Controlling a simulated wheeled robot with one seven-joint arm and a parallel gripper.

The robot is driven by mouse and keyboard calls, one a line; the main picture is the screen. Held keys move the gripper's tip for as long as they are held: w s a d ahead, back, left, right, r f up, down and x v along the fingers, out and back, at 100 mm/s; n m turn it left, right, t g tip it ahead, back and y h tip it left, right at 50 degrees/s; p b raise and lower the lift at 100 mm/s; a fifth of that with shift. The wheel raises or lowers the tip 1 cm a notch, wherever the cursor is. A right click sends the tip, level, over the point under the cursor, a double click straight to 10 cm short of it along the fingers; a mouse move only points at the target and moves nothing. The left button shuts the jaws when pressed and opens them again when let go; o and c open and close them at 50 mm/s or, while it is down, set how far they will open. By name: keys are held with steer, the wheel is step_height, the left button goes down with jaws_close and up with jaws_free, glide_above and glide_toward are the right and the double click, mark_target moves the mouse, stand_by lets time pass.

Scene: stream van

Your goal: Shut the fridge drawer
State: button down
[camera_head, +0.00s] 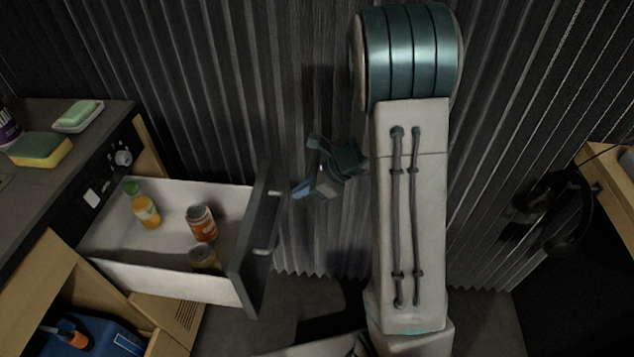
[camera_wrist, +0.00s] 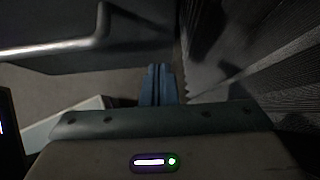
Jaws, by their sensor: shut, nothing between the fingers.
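The fridge drawer (camera_head: 170,281) is pulled well out of the counter at the left in the head view. It has white walls and a dark front panel (camera_head: 257,240) with a metal bar handle (camera_head: 268,236). My gripper (camera_head: 298,190) is just right of the panel's far end, empty and shut, with its fingers pointing left. A gap to the panel seems to remain, though exact contact cannot be told. In the wrist view the shut blue fingertips (camera_wrist: 158,84) are in the middle, with the bar handle (camera_wrist: 60,46) at the upper left.
A juice bottle (camera_head: 146,211), a can (camera_head: 201,223) and a jar (camera_head: 204,259) stand in the drawer. A sponge (camera_head: 40,149) and a soap dish (camera_head: 78,117) are on the counter. A corrugated wall is close behind my arm. An open cupboard holds a blue box (camera_head: 90,335).

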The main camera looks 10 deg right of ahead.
steer(key=shift+w+a+r, duration=0.1)
steer(key=shift+w+a, duration=0.15)
steer(key=shift+a, duration=0.35)
steer(key=shift+w+a+f, duration=0.1)
steer(key=shift+w+a, duration=0.1)
steer(key=shift+a, duration=0.45)
steer(key=shift+w+a+r, duration=0.1)
steer(key=shift+w+a, duration=0.15)
steer(key=shift+a, duration=0.35)
